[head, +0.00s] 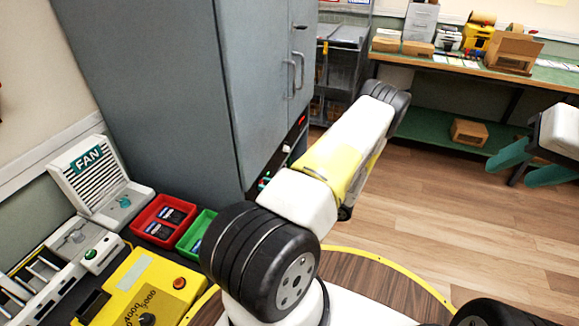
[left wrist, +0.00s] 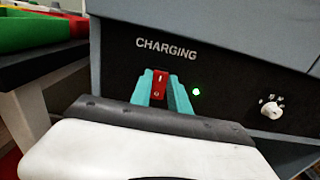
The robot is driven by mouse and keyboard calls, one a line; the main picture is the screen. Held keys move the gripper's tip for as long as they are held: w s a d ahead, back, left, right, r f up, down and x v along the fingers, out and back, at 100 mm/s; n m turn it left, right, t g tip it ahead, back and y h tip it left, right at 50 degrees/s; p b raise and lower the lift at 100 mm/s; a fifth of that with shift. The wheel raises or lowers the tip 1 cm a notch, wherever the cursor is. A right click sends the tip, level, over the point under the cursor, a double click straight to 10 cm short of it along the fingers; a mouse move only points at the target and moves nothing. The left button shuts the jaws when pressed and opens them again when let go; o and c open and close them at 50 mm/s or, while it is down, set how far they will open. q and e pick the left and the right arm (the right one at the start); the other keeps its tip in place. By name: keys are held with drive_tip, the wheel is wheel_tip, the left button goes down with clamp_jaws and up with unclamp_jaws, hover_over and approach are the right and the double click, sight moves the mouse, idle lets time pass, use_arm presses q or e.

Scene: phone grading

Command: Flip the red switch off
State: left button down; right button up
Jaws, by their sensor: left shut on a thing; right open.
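In the left wrist view, the red switch (left wrist: 160,84) is on the dark panel (left wrist: 225,75) under the word CHARGING. The teal fingers of my left gripper (left wrist: 161,80) stand on either side of the switch and are shut on it. A green light (left wrist: 196,91) glows just right of the fingers. In the head view, my left arm hides most of this spot, with only a bit of teal finger (head: 265,182) showing low on the cabinet front. My right gripper (head: 505,172) is open and empty at the right edge, above the floor.
The tall grey cabinet (head: 180,80) stands at the left. A white knob (left wrist: 272,110) is right of the light. A FAN unit (head: 88,185), a red tray (head: 143,218), a green tray (head: 186,247) and a yellow box (head: 165,285) sit nearby. A green workbench (head: 549,73) stands at the back.

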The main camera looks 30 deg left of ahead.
use_arm(q)
drive_tip(key=shift+d+f+y, duration=0.1)
drive_tip(key=shift+f+y, duration=0.15)
drive_tip(key=shift+y, duration=0.55)
drive_tip(key=shift+f+y, duration=0.2)
drive_tip(key=shift+y, duration=0.6)
drive_tip(key=c, duration=1.2)
unclamp_jaws()
drive_tip(key=shift+c, duration=0.2)
drive_tip(key=v, duration=0.7)
drive_tip(key=shift+w+d+f, duration=0.15)
drive_tip(key=shift+d, duration=0.25)
drive_tip(key=shift+g, duration=0.4)
